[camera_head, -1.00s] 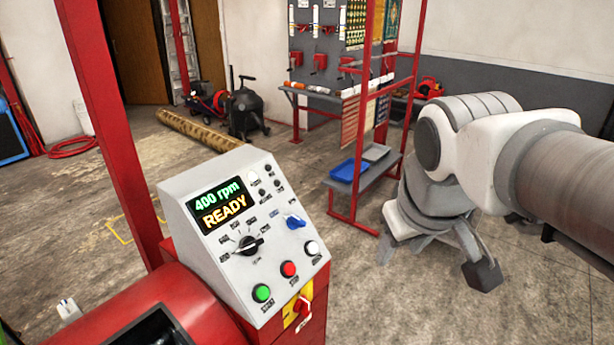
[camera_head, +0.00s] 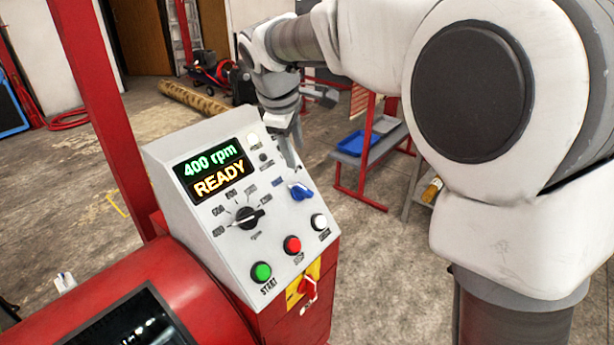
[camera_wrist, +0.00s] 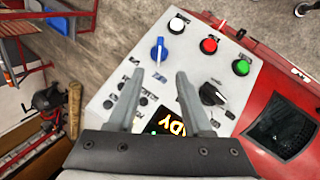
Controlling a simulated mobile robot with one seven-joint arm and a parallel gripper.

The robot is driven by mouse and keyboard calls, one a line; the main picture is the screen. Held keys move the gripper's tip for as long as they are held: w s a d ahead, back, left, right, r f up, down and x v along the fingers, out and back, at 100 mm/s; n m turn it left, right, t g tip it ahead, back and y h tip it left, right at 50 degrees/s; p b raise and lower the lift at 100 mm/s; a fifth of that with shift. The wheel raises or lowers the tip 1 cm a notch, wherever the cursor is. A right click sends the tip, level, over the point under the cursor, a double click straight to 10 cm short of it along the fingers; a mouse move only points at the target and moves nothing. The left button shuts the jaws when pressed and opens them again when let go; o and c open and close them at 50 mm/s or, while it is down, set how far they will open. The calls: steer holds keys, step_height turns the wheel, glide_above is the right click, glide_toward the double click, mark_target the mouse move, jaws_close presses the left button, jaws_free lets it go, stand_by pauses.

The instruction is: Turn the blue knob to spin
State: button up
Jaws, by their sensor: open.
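The blue knob (camera_head: 300,191) sits on the right part of the sloped white control panel (camera_head: 160,170). Its labels are too small to read. In the wrist view the blue knob (camera_wrist: 158,52) lies just beyond the fingertips, roughly in line with the gap between them. My gripper (camera_head: 291,158) hangs over the panel's upper right part, above the knob in the picture. In the wrist view my gripper (camera_wrist: 160,75) has its two fingers apart with nothing held. The fingers appear clear of the knob. The display (camera_head: 212,168) reads 400 rpm and READY.
Near the knob are a black selector (camera_head: 248,218), a white button (camera_head: 319,221), a red button (camera_head: 292,244) and a green button (camera_head: 261,272). A red switch (camera_head: 308,288) sits below on yellow. A red post (camera_head: 95,110) stands left of the panel, and a red-framed shelf (camera_head: 365,160) behind it.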

mark_target(305, 189)
steer(key=x, duration=1.6)
steer(key=shift+f+b, duration=0.1)
steer(key=shift+b, duration=0.3)
jaws_close()
